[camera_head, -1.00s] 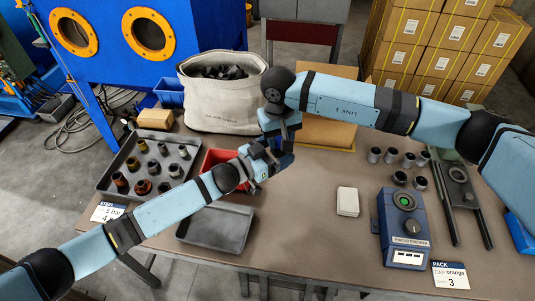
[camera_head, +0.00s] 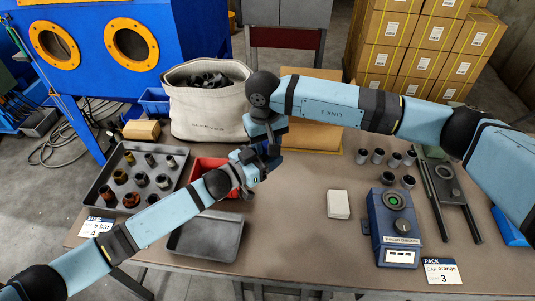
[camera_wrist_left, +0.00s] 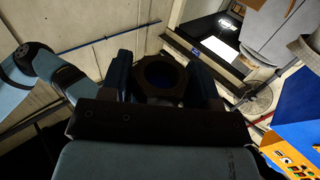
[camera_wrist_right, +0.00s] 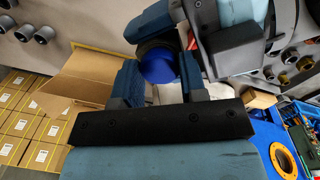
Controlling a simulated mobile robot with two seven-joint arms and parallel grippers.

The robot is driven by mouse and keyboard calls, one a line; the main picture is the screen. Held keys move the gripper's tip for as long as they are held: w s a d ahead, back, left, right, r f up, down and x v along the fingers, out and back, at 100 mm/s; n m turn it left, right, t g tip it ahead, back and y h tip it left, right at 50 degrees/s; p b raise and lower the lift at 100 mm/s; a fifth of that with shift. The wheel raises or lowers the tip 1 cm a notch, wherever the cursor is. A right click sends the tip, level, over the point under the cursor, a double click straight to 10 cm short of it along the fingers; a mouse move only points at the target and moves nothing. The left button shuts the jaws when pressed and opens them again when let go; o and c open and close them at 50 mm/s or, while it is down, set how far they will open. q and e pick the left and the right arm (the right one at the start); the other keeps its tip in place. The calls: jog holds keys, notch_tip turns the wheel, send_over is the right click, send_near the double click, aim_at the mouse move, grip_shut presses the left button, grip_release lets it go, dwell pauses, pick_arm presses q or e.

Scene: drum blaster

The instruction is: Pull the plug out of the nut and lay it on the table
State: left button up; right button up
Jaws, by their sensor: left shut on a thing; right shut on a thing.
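My left gripper (camera_wrist_left: 160,78) is shut on the nut, a dark hexagonal ring (camera_wrist_left: 161,97) with a round hole that looks dark blue inside. My right gripper (camera_wrist_right: 158,78) is shut on the blue plug (camera_wrist_right: 158,67), whose rounded blue face shows between its fingers. In the right wrist view the plug lies against the dark nut and the left fingers. How deep the plug sits in the nut is hidden.
The table (camera_head: 290,235) has free room at front centre. A grey tray (camera_head: 205,235), a red bin (camera_head: 207,168), a tray of fittings (camera_head: 110,195), a canvas sack (camera_head: 205,115), a white block (camera_head: 338,204) and a blue device (camera_head: 393,228) stand around it.

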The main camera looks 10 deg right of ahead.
pick_arm(q)
jog(key=shift+f, duration=0.1)
pick_arm(e)
jog(key=shift+r, duration=4.05)
